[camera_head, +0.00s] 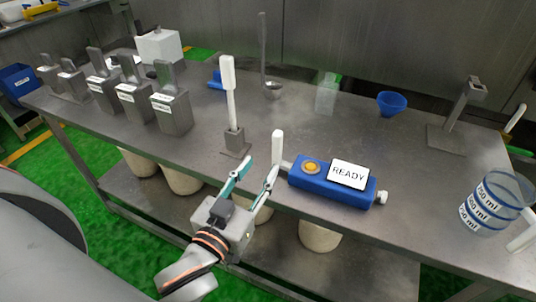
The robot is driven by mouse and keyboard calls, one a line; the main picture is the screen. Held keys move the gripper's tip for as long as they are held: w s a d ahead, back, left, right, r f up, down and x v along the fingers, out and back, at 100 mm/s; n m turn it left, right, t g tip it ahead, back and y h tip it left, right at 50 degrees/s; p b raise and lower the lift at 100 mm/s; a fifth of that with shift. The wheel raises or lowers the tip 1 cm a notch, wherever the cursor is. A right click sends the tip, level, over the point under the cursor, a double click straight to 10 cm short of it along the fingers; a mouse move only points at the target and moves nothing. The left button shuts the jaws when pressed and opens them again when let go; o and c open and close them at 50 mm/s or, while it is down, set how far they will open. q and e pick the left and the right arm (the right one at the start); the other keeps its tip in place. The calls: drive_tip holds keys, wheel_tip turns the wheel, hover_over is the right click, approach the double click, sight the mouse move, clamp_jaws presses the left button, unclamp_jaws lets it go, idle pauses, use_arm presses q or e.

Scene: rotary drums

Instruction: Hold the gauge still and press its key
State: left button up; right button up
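The gauge (328,186) is a blue box lying near the table's front edge, with a white screen (349,173) that reads READY. Its round yellow-orange key (311,167) is on top, left of the screen. A white upright grip (277,146) stands at the gauge's left end, and a white knob (382,197) sits at its right end. My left gripper (259,168) is open just left of the gauge, its teal-tipped fingers apart. One finger is close to the white grip; I cannot tell whether they touch. My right gripper is not in view.
A white-handled tool (229,90) stands in a grey holder (235,141) behind my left gripper. Several grey labelled containers (172,111) line the left. A measuring jug (491,205) stands at right; a blue bowl (391,103) and metal stand (447,137) are farther back.

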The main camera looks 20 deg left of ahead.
sight(275, 147)
use_arm(q)
drive_tip(key=w, duration=1.1)
drive_tip(key=shift+f, duration=0.1)
clamp_jaws()
drive_tip(key=shift+f, duration=0.2)
